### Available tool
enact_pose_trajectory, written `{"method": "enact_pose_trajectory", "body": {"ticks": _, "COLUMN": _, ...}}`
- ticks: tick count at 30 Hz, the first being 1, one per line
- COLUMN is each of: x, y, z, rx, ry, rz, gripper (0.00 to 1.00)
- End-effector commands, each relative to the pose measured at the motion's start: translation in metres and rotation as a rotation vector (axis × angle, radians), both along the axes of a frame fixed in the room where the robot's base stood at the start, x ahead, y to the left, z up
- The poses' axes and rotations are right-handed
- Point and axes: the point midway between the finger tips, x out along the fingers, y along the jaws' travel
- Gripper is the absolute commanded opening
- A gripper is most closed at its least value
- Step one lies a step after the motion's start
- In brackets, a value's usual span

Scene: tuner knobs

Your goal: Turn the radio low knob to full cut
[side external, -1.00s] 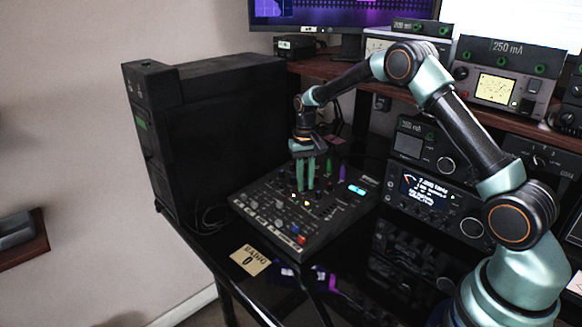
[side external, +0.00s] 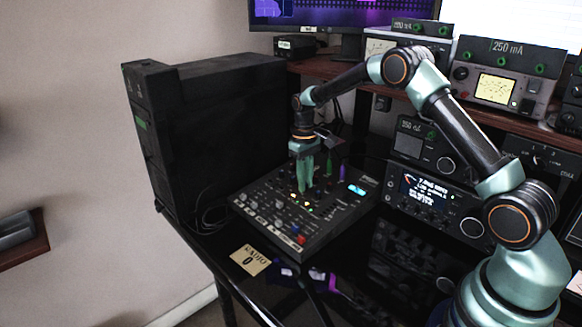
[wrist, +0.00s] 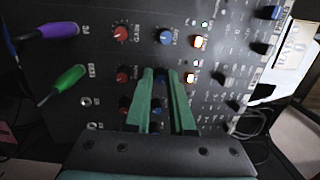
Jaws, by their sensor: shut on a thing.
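The mixer (side external: 270,222) lies on the black desk, covered with small knobs and lit buttons. My gripper (side external: 305,190) points down onto its upper middle. In the wrist view my gripper (wrist: 160,72) has its two green fingers on either side of a small blue knob (wrist: 160,77), shut on it. The fingers hide much of this knob, and I cannot read its label or its pointer. Another blue knob (wrist: 165,37) and a red knob (wrist: 122,76) show beside the fingers. A paper note reading "RADIO" (side external: 251,260) lies in front of the mixer.
A green plug (wrist: 69,78) and a purple plug (wrist: 60,30) stand up from the mixer's edge. A black computer case (side external: 205,125) stands to the left. Radio units (side external: 430,200) stand at the right. Other knobs crowd close around my fingers.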

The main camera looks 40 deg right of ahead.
Motion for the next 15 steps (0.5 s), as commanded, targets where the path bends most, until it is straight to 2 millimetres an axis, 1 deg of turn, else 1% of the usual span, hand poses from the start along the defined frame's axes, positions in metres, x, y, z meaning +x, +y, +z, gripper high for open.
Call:
{"method": "enact_pose_trajectory", "body": {"ticks": 8, "x": 0.0022, "y": 0.0005, "z": 0.0002, "rx": -0.002, "ry": -0.008, "rz": 0.002, "gripper": 0.0}}
{"method": "enact_pose_trajectory", "body": {"ticks": 9, "x": 0.0023, "y": 0.0006, "z": 0.0003, "rx": -0.002, "ry": -0.008, "rz": 0.002, "gripper": 0.33}}
{"method": "enact_pose_trajectory", "body": {"ticks": 15, "x": 0.0014, "y": 0.0009, "z": 0.0003, "rx": -0.001, "ry": -0.005, "rz": 0.001, "gripper": 0.33}}
